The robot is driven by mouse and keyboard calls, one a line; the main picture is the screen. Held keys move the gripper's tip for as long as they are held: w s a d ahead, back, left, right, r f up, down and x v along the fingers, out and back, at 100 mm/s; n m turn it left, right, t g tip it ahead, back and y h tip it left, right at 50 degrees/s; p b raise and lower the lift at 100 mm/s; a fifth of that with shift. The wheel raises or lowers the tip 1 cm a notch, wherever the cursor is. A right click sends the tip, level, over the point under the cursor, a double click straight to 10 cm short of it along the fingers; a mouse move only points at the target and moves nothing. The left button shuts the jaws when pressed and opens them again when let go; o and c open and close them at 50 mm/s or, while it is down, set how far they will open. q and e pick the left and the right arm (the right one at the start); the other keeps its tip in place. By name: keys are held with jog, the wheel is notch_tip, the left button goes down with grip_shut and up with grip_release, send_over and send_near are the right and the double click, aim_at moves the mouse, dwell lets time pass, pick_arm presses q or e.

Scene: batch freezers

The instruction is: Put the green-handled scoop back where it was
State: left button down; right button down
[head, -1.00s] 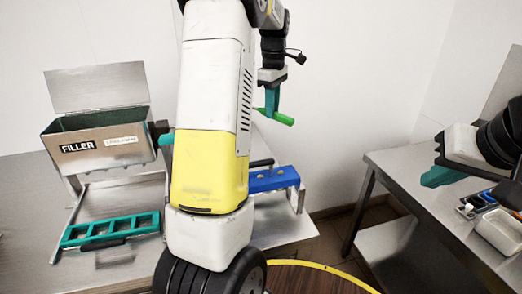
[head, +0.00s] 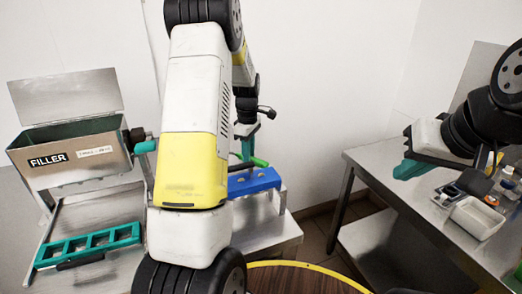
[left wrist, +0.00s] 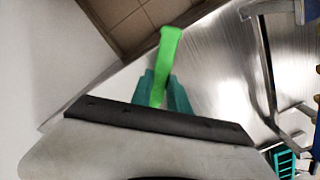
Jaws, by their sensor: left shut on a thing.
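My left gripper (head: 247,154) hangs low behind my arm in the head view, its teal fingers shut on the green-handled scoop. The scoop's bright green handle (head: 260,162) sticks out to the right of the fingers, just above the blue rack (head: 262,181) in the picture. In the left wrist view the green handle (left wrist: 169,47) stands out between the teal fingers (left wrist: 160,91). The scoop's bowl is hidden. I cannot tell whether the scoop touches the rack. My right gripper (head: 409,169) is over the right-hand table, seen side-on; its opening is not clear.
The metal filler box (head: 70,155) stands on the left bench, with a teal mould tray (head: 88,246) in front. The right steel table (head: 385,160) holds a pale tub (head: 477,218) and several small items. A floor gap separates bench and table.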

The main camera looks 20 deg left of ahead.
pick_arm(q)
jog(key=shift+f, duration=0.75)
jog(key=shift+f, duration=0.15)
jog(key=c, duration=1.3)
grip_release()
jog(key=shift+o, duration=0.2)
